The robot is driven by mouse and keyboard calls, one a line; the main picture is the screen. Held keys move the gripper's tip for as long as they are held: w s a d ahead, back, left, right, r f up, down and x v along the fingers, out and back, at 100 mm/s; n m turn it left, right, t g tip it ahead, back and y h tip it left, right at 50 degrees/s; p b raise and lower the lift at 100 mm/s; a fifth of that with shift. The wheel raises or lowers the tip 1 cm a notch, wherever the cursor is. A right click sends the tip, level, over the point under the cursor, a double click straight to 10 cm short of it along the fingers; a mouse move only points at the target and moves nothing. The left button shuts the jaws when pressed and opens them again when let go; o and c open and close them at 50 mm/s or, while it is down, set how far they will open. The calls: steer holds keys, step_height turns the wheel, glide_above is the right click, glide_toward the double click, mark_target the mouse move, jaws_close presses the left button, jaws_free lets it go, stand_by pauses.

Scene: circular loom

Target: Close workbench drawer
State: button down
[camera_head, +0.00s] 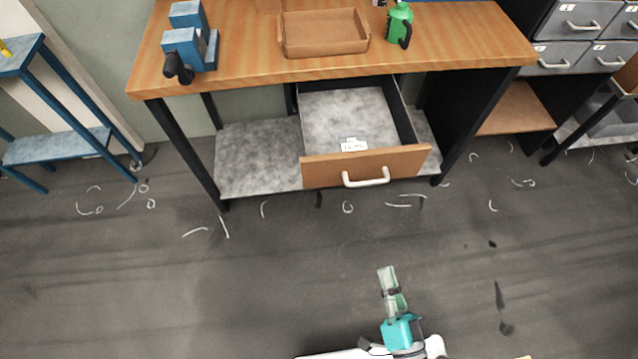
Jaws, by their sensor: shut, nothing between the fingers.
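The workbench drawer (320,173) hangs pulled out under the right half of the wooden workbench top (245,58). It has a wooden front and a white handle (366,177). Its grey inside shows, with a small white label-like item (353,145) near the front. My gripper (387,271) is low in the picture, shut and empty, apart from the drawer. It is in front of the drawer and slightly right of the handle, with floor showing between them.
A blue vise (188,45), a brown tray (322,33) and a green can (399,25) stand on the workbench. A blue stand (55,147) is at left. Grey drawer cabinets (582,20) are at right. White scraps lie on the otherwise open floor before the bench.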

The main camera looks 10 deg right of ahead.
steer(key=w+a+f+m+h, duration=0.1)
steer(key=w+a+f+m, duration=0.2)
steer(key=w+a+m, duration=0.35)
steer(key=m+g, duration=0.1)
steer(key=m, duration=0.3)
glide_toward(312, 177)
steer(key=shift+h, duration=0.3)
steer(key=w, duration=0.7)
steer(key=shift+w+a+r, duration=0.1)
steer(key=shift+a, duration=0.1)
steer(key=shift+w, duration=0.1)
